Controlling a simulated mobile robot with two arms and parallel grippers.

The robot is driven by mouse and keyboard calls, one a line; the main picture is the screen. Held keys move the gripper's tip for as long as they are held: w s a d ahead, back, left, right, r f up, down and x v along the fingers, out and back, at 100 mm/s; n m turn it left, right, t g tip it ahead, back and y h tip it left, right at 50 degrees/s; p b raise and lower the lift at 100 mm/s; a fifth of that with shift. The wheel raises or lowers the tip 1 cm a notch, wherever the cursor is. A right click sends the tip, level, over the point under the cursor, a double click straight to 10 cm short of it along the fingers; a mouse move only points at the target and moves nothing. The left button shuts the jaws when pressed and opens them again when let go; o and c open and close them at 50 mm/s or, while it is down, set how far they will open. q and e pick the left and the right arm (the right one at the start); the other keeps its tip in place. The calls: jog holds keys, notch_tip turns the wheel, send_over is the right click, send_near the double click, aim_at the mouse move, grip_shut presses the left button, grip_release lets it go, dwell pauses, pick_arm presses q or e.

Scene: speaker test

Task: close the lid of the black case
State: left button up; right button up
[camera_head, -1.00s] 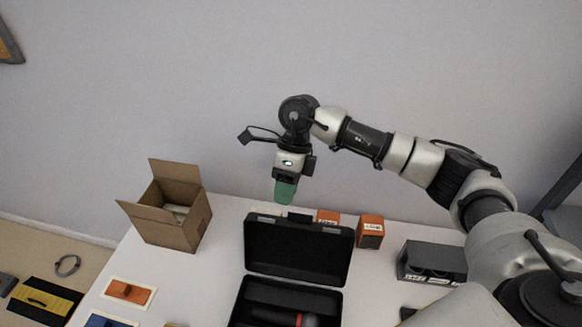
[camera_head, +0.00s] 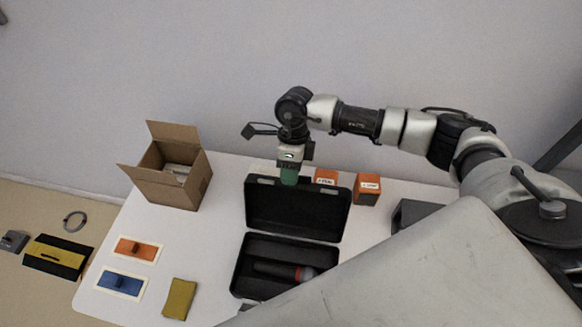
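The black case (camera_head: 240,268) stands on the white table with its lid (camera_head: 292,211) raised, leaning a little back from upright. A microphone (camera_head: 285,270) with a dark body and a red band lies inside the case. My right gripper (camera_head: 289,177) points down at the top edge of the lid, left of its middle. Its green fingertips are partly hidden behind that edge. I cannot tell whether they touch the lid or whether the fingers are apart. My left gripper is not in view.
An open cardboard box (camera_head: 175,185) stands at the table's back left. Two small orange boxes (camera_head: 366,190) stand behind the lid's right side. An orange plate (camera_head: 137,249), a blue one (camera_head: 122,283) and a yellow block (camera_head: 180,299) lie left of the case. A grey box (camera_head: 412,215) stands right.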

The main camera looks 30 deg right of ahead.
jog(key=shift+s+f, duration=0.1)
jog(key=shift+f, duration=0.05)
jog(key=shift+c, duration=0.5)
grip_shut()
